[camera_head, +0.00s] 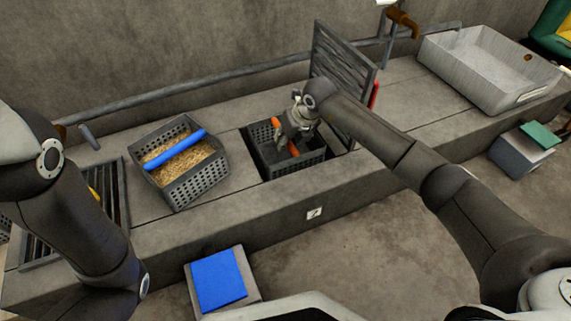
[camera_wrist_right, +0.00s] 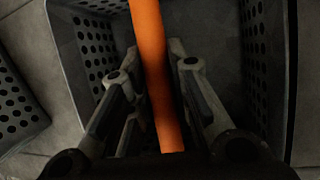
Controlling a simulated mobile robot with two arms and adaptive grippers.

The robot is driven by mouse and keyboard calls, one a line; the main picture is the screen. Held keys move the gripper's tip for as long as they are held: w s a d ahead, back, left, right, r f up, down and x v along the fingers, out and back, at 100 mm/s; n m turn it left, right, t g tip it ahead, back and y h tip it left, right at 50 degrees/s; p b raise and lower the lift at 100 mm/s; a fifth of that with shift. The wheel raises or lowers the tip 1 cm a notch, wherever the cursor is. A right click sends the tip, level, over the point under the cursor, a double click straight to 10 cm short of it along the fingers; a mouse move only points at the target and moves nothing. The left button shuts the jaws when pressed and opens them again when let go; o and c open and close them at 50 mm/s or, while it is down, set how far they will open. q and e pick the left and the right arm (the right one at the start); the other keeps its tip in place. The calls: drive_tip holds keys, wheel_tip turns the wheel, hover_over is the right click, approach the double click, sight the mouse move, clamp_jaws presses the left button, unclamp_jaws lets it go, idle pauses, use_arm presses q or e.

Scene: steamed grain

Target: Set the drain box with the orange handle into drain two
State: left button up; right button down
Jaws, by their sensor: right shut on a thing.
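The dark perforated drain box (camera_head: 303,164) with the orange handle (camera_head: 277,127) sits low in a square opening in the stone counter, in the middle of the head view. Its rim is near the counter top; how deep it rests is hidden. My right gripper (camera_head: 288,144) is shut on the orange handle above the box. In the right wrist view, the orange handle (camera_wrist_right: 154,75) runs between the two fingers, with the box's perforated wall (camera_wrist_right: 95,50) behind. A small white plate (camera_head: 313,214) with a dark mark is on the counter front below the opening. My left gripper is out of view.
A grey box with a blue handle (camera_head: 178,150), holding grain, stands left of the opening. A dark upright panel (camera_head: 342,62) stands behind right. A slatted grate (camera_head: 116,190) lies at left, a pale basin (camera_head: 490,75) at far right. A pipe runs along the wall.

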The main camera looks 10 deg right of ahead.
sight(284, 159)
wheel_tip(284, 159, down, 7)
drive_tip(key=b, duration=0.4)
drive_tip(key=shift+b, duration=0.4)
drive_tip(key=c, duration=1.3)
unclamp_jaws()
drive_tip(key=shift+f, duration=0.1)
drive_tip(key=shift+c, duration=0.2)
